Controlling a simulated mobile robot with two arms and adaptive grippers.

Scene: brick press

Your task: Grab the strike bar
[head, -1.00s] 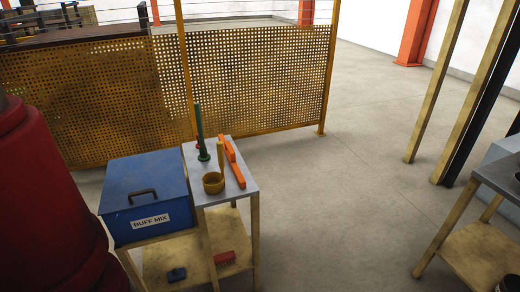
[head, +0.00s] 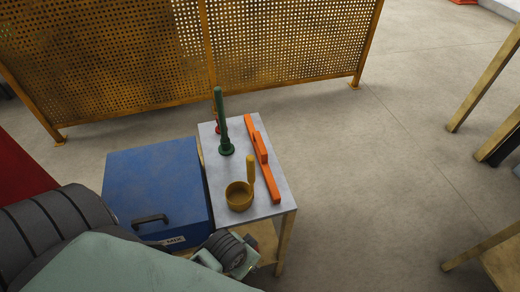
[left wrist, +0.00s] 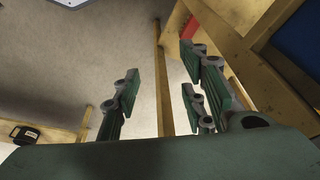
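The strike bar, which I take to be the long orange bar with a raised grip (head: 262,157), lies along the right side of the grey stand top (head: 275,205) in the head view. My left arm comes in from the lower left, and its gripper is mostly hidden there. In the left wrist view my left gripper (left wrist: 160,82) has its fingers spread, with nothing between them but a yellow post and floor behind. The bar cannot be made out in that view. My right gripper is not in view.
A mustard scoop (head: 239,196) and a green upright-handled tool (head: 225,125) stand left of the bar. A blue lidded box (head: 155,180) adjoins the stand. A yellow perforated fence (head: 285,50) is behind.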

